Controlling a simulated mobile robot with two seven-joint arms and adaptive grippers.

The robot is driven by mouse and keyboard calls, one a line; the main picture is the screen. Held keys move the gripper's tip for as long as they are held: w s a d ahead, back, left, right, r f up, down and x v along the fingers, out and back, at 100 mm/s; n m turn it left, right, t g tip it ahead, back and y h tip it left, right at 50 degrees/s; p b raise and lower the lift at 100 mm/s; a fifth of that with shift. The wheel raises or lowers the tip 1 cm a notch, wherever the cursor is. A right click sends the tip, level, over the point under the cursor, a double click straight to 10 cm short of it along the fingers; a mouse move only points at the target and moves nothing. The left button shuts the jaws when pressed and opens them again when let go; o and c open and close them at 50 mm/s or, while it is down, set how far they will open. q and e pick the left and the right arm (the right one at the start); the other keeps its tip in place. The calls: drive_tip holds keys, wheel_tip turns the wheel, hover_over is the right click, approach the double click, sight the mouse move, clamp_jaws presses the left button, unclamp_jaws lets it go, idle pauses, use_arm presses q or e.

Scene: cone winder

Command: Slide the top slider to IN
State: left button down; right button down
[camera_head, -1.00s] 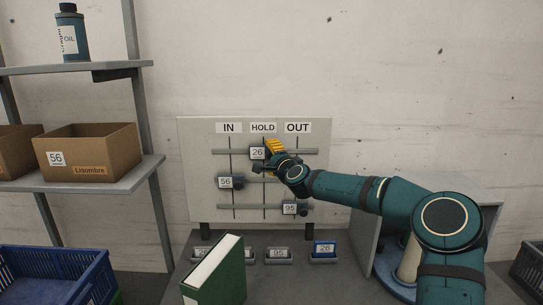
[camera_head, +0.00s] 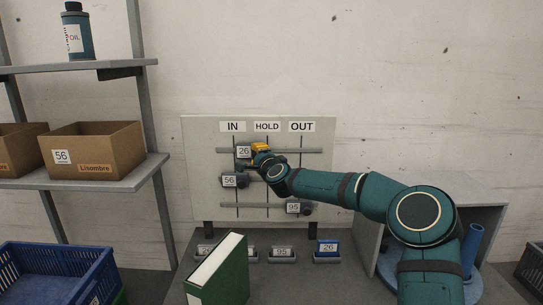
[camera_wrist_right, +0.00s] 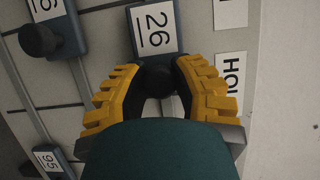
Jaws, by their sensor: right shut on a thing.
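The top slider, labelled 26 (camera_head: 244,152), sits on the top rail of the board (camera_head: 195,200), between the IN and HOLD columns and nearer IN. My right gripper (camera_head: 259,149) is at its right side in the head view. In the right wrist view the yellow fingers of my right gripper (camera_wrist_right: 160,85) are shut around the dark knob (camera_wrist_right: 157,80) of the slider 26 (camera_wrist_right: 152,28). The IN label (camera_head: 232,127), HOLD label (camera_head: 267,127) and OUT label (camera_head: 301,127) run along the top of the board. My left gripper is not in view.
Slider 56 (camera_head: 229,181) is on the middle rail under IN, close below my gripper. Slider 95 (camera_head: 293,208) is on the bottom rail under OUT. A green binder (camera_head: 232,275) stands in front of the board. A shelf with a Lisombre box (camera_head: 95,150) is at left.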

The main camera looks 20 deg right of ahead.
sight(237, 152)
drive_tip(key=a, duration=0.1)
drive_tip(key=w+a, duration=0.1)
drive_tip(key=a, duration=0.1)
drive_tip(key=w+a, duration=0.1)
drive_tip(key=a, duration=0.1)
drive_tip(key=shift+w, duration=0.2)
drive_tip(key=shift+a, duration=0.1)
drive_tip(key=c, duration=1)
unclamp_jaws()
drive_tip(key=o, duration=0.3)
drive_tip(key=shift+a, duration=0.15)
drive_tip(key=shift+s, duration=0.6)
drive_tip(key=s, duration=1)
drive_tip(key=shift+s+a, duration=0.25)
drive_tip(key=shift+s, duration=0.15)
drive_tip(key=shift+r+p, duration=0.1)
drive_tip(key=shift+p, duration=0.2)
